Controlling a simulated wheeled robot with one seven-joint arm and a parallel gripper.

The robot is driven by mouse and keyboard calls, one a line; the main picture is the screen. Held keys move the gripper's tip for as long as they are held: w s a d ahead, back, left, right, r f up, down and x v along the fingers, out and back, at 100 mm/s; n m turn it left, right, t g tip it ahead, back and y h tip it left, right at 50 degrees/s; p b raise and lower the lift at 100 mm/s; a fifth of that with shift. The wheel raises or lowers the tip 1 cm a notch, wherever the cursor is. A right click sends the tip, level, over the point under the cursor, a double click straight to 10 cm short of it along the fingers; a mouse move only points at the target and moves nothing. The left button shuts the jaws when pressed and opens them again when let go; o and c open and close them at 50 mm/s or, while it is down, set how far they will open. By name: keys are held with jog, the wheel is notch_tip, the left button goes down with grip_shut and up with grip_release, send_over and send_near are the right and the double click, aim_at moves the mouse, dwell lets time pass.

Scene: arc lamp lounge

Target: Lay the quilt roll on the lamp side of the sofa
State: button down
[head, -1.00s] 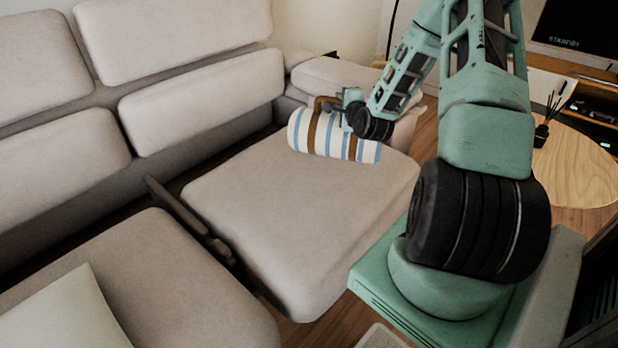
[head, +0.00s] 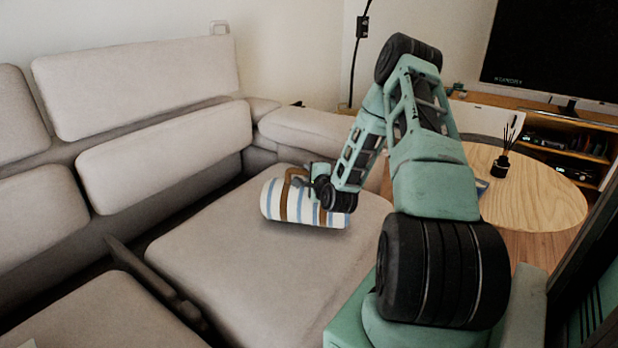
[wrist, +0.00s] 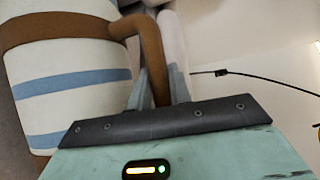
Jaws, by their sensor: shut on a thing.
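The quilt roll (head: 273,201) is white with blue stripes and brown straps joined by a brown handle. In the head view it is at the far right seat of the sofa (head: 235,262), close to the armrest end, lying on its side. I cannot tell for sure whether it touches the cushion. My gripper (head: 310,178) is shut on the quilt roll's handle. In the wrist view the brown handle (wrist: 150,50) passes between my fingers (wrist: 158,88), with the roll (wrist: 70,75) to the left. The lamp itself is not clearly seen; a thin dark pole with a cord (head: 357,50) stands behind the armrest.
The sofa's armrest (head: 315,132) is just beyond the roll. A round wooden table (head: 535,205) with a reed diffuser (head: 502,160) stands to the right of my arm. A TV (head: 560,50) stands behind it. A dark gap separates the two seat cushions.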

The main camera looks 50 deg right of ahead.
jog(key=shift+f, duration=0.15)
jog(key=shift+f, duration=0.15)
jog(key=c, duration=1.3)
grip_release()
